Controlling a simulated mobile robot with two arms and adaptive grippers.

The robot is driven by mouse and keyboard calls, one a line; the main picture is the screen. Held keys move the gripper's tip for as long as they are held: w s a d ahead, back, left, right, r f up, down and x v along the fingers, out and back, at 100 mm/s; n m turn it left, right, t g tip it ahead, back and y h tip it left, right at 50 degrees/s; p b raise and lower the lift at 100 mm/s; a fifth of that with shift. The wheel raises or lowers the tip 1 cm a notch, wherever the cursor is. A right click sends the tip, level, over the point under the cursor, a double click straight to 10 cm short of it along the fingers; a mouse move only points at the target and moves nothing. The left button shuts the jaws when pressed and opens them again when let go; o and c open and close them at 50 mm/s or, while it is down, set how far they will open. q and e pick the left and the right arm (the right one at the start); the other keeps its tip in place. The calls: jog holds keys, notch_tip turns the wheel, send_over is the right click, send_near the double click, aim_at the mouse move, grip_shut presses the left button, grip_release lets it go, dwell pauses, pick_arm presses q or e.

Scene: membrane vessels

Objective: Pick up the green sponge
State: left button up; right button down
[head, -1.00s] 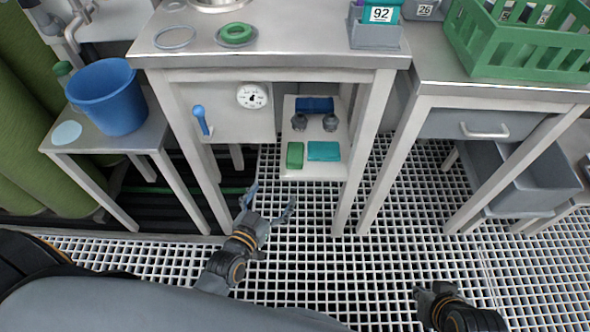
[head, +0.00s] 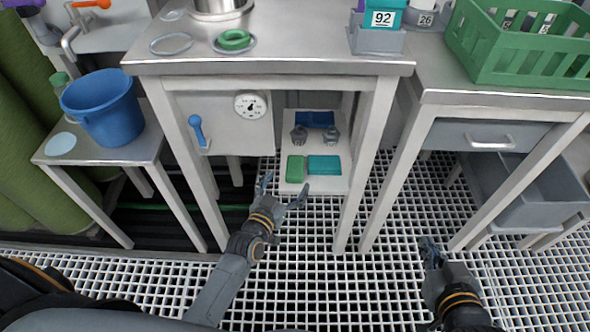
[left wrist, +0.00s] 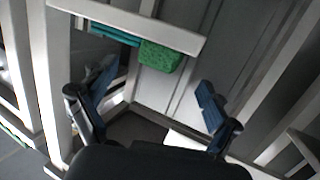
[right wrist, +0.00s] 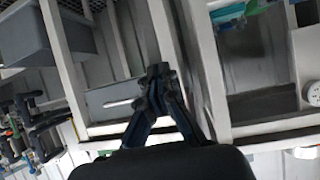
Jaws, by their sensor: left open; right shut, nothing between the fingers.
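The green sponge (head: 296,168) lies on the front left of a white shelf (head: 318,184) under the middle table, beside a teal block (head: 324,165). In the left wrist view the green sponge (left wrist: 160,56) is at the shelf edge, ahead of the fingers. My left gripper (head: 283,190) is open and empty, just in front of and below the sponge, apart from it. Its fingers also show in the left wrist view (left wrist: 152,98). My right gripper (head: 430,245) is shut and empty, low over the floor grating at the right; the right wrist view shows its fingers together (right wrist: 157,75).
Two dark knobs (head: 299,135) and a blue block (head: 314,119) sit further back on the shelf. Table legs (head: 358,170) flank the opening. A panel with a blue lever (head: 197,130) and gauge (head: 250,105) stands left. A blue bucket (head: 108,105) is at far left.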

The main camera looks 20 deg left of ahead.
aim_at(290, 178)
pick_arm(q)
jog(key=w, duration=0.2)
jog(key=w+f+b, duration=0.1)
jog(key=w, duration=0.1)
jog(key=shift+d+b, duration=0.15)
jog(key=shift+b, duration=0.15)
jog(key=shift+w+r, duration=0.1)
jog(key=shift+w, duration=0.1)
pick_arm(e)
jog(key=w+a+r+t+y, duration=0.1)
jog(key=w+a+r+t, duration=0.1)
jog(key=r+t, duration=0.3)
notch_tip(290, 178, up, 2)
jog(key=shift+w+r+y, duration=0.2)
jog(key=shift+w+y, duration=0.1)
jog(key=shift+w, duration=0.3)
pick_arm(q)
jog(key=c, duration=1.2)
